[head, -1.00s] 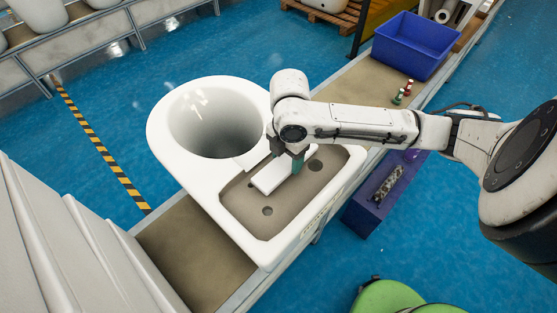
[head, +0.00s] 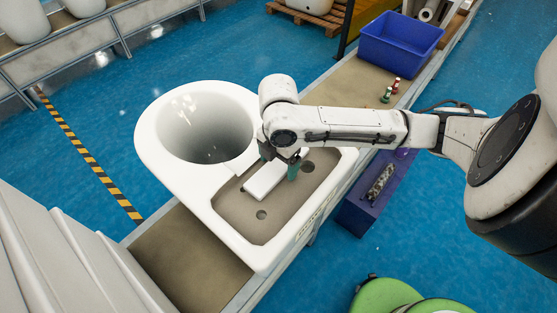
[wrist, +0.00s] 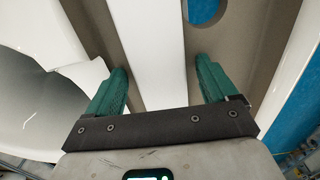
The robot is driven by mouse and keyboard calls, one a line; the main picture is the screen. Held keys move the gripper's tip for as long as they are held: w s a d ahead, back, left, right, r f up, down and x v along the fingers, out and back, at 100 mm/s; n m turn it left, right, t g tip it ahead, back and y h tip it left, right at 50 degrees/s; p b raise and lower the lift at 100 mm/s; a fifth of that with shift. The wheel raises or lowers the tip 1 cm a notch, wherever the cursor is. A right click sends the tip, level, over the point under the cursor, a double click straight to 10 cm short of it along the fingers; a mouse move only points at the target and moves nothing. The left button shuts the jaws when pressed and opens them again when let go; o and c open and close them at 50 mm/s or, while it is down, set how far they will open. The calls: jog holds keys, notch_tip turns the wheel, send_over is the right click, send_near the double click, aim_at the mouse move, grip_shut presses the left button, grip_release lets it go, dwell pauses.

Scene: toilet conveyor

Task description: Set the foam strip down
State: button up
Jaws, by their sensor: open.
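The foam strip (wrist: 152,40) is white and flat. In the head view the strip (head: 264,181) lies in the brown recessed area of a white toilet (head: 150,140), beside the round bowl opening. My gripper (wrist: 162,72) is open, with a green finger on each side of the strip and a visible gap to each finger. In the head view my gripper (head: 283,166) is over the strip's far end and hides part of it.
The toilet sits on a conveyor (head: 190,258). A blue crate (head: 400,50) and small red and green objects (head: 390,91) stand farther along it. A purple box (head: 362,215) with a dark part stands below its right side. Round holes (head: 261,215) mark the recess.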

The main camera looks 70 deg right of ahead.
aim_at(279, 164)
notch_tip(279, 164, up, 12)
jog(key=shift+r, duration=0.15)
dwell(0.3)
jog(key=shift+d, duration=0.1)
